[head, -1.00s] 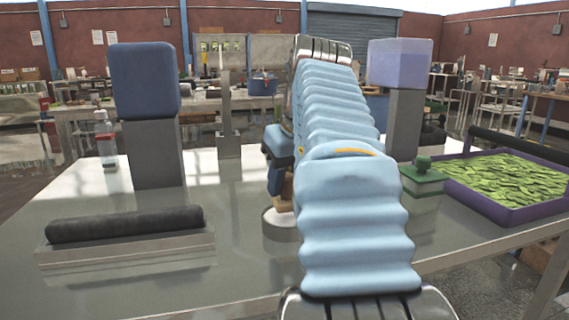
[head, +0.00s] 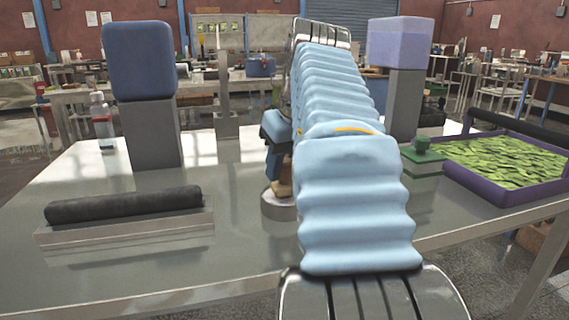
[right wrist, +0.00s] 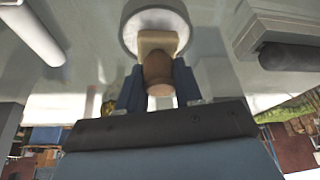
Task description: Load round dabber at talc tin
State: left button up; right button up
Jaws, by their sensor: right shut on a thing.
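My right gripper (head: 274,168) is shut on the round dabber, which has a brown handle (right wrist: 158,76) and a pale beige head (right wrist: 158,42). In the head view the dabber (head: 279,189) is partly hidden by my right arm. The talc tin (head: 277,206) is a low round grey container on the table, right under the dabber. In the right wrist view the tin (right wrist: 135,22) shows a round pale top around the dabber's head. I cannot tell whether the head touches the powder. My left gripper is not in view.
The steel table (head: 240,240) is clear at front left. A black roller (head: 122,204) lies on a grey base. A blue block on a grey post (head: 150,140) and a lilac block on a post (head: 405,105) stand behind. A green-lidded box (head: 423,165) and purple tray (head: 490,185) are right.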

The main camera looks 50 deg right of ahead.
jog(key=shift+f, duration=0.55)
dwell(1.4)
jog(key=shift+r, duration=3.55)
